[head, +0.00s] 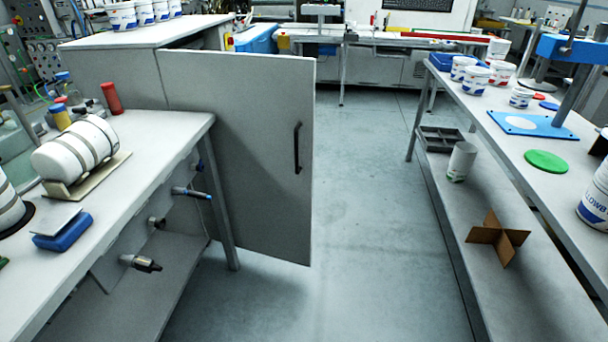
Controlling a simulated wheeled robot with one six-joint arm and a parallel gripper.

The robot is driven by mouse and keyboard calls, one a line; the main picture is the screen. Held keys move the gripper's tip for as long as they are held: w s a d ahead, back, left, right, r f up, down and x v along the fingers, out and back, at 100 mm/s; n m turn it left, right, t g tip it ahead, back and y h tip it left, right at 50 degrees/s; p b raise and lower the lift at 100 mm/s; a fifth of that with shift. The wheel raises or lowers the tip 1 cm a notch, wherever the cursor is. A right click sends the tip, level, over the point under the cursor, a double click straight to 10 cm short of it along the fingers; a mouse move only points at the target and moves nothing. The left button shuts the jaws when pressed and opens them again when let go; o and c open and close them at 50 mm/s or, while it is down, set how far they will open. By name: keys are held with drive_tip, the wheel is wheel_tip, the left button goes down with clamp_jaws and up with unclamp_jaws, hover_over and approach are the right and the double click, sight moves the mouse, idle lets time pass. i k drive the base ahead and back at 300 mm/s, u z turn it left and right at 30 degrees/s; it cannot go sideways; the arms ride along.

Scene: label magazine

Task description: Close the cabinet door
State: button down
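The cabinet door (245,150) is a large grey panel in the middle left of the head view. It stands open, swung out from the cabinet (115,78) into the aisle behind the left workbench. A black vertical bar handle (297,148) is near its right edge, on the face turned to me. The left part of the door's lower area is hidden behind the workbench and its leg. The cabinet's inside is not visible. My gripper is not in this view.
The left workbench (165,125) carries white cylinders (78,148) and has fittings jutting below its top. The right table (480,105) holds tubs, with a cardboard divider (497,238) on its lower shelf. The floor aisle (365,200) between them is clear.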

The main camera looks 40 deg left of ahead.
sight(262, 134)
drive_tip(key=u, duration=0.45)
drive_tip(key=i, duration=0.65)
drive_tip(key=u, duration=0.9)
drive_tip(key=i, duration=0.3)
drive_tip(key=u, duration=0.3)
